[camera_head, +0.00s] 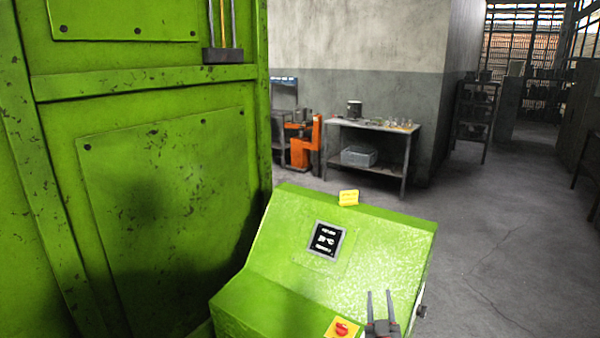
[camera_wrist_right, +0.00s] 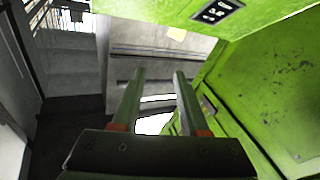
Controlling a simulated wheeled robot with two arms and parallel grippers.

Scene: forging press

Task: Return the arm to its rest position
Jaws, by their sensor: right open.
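My right gripper (camera_head: 379,305) shows at the lower right of the head view, in front of the green control console (camera_head: 300,284). Its two fingers point up and stand apart with nothing between them. In the right wrist view the gripper (camera_wrist_right: 158,78) is also open and empty, with the green console (camera_wrist_right: 180,10) beyond it at the top. My left gripper is not in either view.
The console has a small dark display (camera_head: 326,240), a yellow tag (camera_head: 348,197) and a red knob (camera_head: 342,328). A large green press body (camera_head: 165,200) fills the left. A metal workbench (camera_head: 370,127) stands farther back. The floor (camera_head: 500,250) at right is clear.

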